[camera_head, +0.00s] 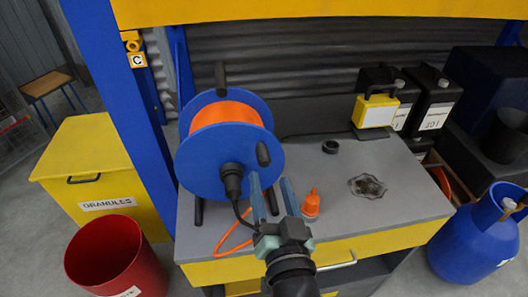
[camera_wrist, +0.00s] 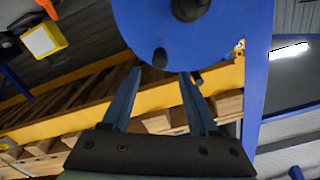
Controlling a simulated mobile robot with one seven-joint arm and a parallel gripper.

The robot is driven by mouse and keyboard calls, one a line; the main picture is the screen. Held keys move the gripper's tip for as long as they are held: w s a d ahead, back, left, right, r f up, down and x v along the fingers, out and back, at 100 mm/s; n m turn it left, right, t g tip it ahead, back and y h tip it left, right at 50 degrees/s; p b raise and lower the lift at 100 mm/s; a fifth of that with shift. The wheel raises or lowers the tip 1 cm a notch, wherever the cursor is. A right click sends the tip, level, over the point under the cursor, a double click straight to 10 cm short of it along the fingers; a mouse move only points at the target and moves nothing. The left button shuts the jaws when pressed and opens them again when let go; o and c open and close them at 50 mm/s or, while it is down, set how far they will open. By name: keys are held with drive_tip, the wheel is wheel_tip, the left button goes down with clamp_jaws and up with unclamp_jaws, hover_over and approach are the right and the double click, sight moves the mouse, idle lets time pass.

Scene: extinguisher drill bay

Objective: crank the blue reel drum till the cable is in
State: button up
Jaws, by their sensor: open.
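The blue reel drum (camera_head: 190,165) stands upright on the bench, with orange cable (camera_head: 228,112) wound inside it. A black crank knob (camera_head: 263,154) sticks out from the right of its face, and a black plug (camera_head: 232,178) hangs at the hub. A loose orange cable end (camera_head: 232,248) lies on the bench below. My gripper (camera_head: 270,180) is open and empty, in front of the drum's lower right. In the wrist view the drum face (camera_wrist: 215,45) is ahead, and a black knob (camera_wrist: 160,58) shows between and just beyond my fingertips (camera_wrist: 161,72). Contact cannot be told.
A blue cylinder (camera_head: 470,235) stands right. A red bin (camera_head: 118,255) and yellow granules box (camera_head: 85,160) stand left.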

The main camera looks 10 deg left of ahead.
sight(266, 164)
drive_tip(key=p+x, duration=0.1)
drive_tip(key=x, duration=0.6)
drive_tip(key=shift+w+a, duration=0.15)
drive_tip(key=shift+w, duration=0.25)
clamp_jaws()
idle(1.0)
